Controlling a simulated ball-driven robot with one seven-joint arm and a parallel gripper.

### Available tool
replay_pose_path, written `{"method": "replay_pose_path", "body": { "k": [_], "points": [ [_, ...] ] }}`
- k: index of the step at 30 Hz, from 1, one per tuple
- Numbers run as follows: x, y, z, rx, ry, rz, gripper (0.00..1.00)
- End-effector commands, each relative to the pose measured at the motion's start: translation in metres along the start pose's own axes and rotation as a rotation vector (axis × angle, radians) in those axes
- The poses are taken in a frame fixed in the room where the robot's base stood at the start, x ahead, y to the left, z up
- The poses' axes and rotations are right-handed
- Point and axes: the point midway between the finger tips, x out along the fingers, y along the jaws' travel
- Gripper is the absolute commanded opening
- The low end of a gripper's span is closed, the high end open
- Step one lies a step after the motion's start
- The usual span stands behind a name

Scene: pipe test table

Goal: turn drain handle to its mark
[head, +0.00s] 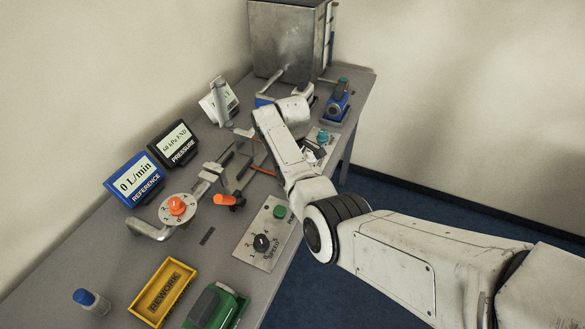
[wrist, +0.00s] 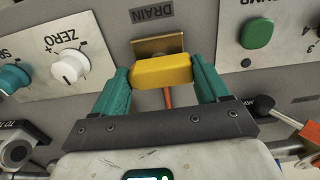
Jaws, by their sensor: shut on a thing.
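The drain handle (wrist: 162,72) is a yellow block in the wrist view, just below the DRAIN label (wrist: 152,12). A brass-coloured plate (wrist: 150,46) shows behind it, and an orange-red part (wrist: 168,98) shows below it between the fingers. My gripper (wrist: 161,78) has teal fingers, one at each end of the yellow handle, and is shut on it. The handle lies nearly level across the picture. I cannot make out its mark. In the head view my arm hides the handle and the gripper.
A panel with a white ZERO knob (wrist: 70,67) is left of the gripper, with a teal knob (wrist: 13,78) beside it. A green button (wrist: 257,33) is at the upper right, and a black knob (wrist: 264,104) is close right. A yellow REWORK tray (head: 149,302) stands at the table's near end.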

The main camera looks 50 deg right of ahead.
Motion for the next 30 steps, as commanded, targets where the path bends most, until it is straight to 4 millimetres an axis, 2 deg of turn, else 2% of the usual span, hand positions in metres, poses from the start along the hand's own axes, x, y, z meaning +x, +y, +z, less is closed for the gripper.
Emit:
{"method": "replay_pose_path", "body": {
  "k": [11,12,18,20,26,30],
  "points": [
    [-0.002,0.0006,-0.0024,-0.008,0.006,0.004,0.44],
    [-0.0021,0.0006,-0.0024,-0.008,0.006,0.004,0.75],
    [-0.0014,0.0004,-0.0016,-0.007,0.004,0.003,0.94],
    [-0.0011,0.0003,-0.0013,-0.006,0.003,0.002,1.0],
    [-0.0009,0.0002,-0.0008,-0.005,0.002,0.001,1.0],
    [-0.0077,0.0006,-0.0012,-0.005,0.003,0.003,1.0]
  ]
}}
